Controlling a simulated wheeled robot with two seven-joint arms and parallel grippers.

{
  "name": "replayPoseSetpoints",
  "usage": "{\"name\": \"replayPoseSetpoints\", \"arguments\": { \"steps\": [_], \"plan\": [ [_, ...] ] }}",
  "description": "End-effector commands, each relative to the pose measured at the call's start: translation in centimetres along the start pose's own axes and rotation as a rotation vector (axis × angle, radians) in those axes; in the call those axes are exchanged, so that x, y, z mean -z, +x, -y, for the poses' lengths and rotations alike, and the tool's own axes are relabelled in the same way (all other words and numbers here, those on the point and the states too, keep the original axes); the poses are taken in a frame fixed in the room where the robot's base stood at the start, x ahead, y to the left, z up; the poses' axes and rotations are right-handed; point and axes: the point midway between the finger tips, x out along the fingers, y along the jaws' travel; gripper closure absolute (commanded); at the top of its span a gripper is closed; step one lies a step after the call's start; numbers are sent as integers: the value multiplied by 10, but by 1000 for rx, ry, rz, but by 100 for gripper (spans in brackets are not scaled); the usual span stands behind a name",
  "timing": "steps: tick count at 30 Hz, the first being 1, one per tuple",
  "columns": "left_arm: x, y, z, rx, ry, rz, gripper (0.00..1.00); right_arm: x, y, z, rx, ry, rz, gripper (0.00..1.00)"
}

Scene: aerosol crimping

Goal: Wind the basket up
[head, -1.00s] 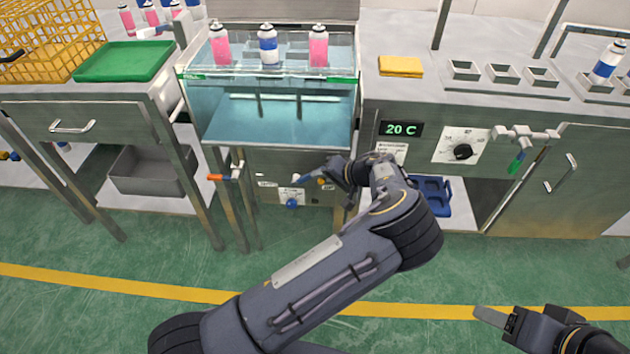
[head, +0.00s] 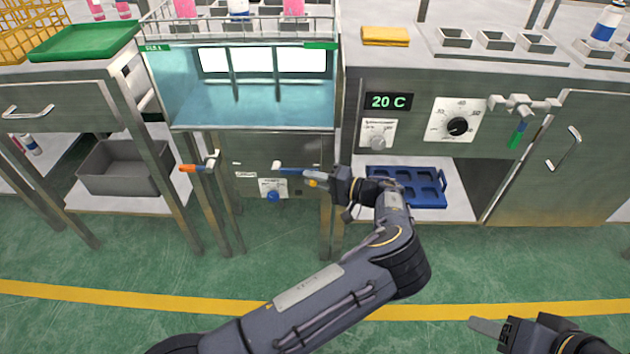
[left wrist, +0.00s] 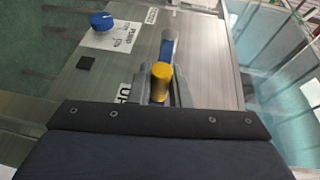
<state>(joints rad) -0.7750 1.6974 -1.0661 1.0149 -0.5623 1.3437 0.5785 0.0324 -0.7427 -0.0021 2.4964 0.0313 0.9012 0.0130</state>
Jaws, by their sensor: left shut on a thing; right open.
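The wire basket (head: 262,27) stands at the top of the glass tank (head: 180,92), its rails above the tank's rim. It holds pink cans and a blue-and-white can (head: 239,8), cut off by the top edge. The crank has a blue arm (head: 290,171) pointing right from its hub on the tank's front panel. My left gripper (head: 318,181) is shut on the crank's yellow handle (head: 312,183); the wrist view shows the handle (left wrist: 162,76) between the fingers. My right gripper (head: 490,328) is open and empty at the lower right, away from everything.
A blue knob (head: 273,196) sits below the crank, and an orange-handled valve (head: 190,169) to its left. A blue tray (head: 405,187) lies on the shelf right of my left gripper. A temperature dial (head: 457,126) is above it. The floor in front is clear.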

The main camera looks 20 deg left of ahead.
Motion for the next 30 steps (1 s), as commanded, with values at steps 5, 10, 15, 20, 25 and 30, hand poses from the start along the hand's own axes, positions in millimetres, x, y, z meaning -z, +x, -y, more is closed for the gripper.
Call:
{"name": "replayPoseSetpoints", "arguments": {
  "steps": [5,10,15,20,25,30],
  "plan": [
    [-5,4,-6,-4,4,16,100,-2,3,-1,0,0,0,45],
    [-5,4,-6,-4,5,16,100,-2,3,-1,0,0,0,45],
    [-5,4,-6,-4,6,16,100,-2,3,-1,0,0,0,45],
    [-4,4,-6,-3,5,13,66,-2,3,-1,0,0,0,45],
    [-2,3,-4,-2,2,8,61,-1,3,-1,0,0,0,45],
    [-1,0,-3,-2,1,5,61,-1,2,-1,0,0,0,45]
  ]
}}
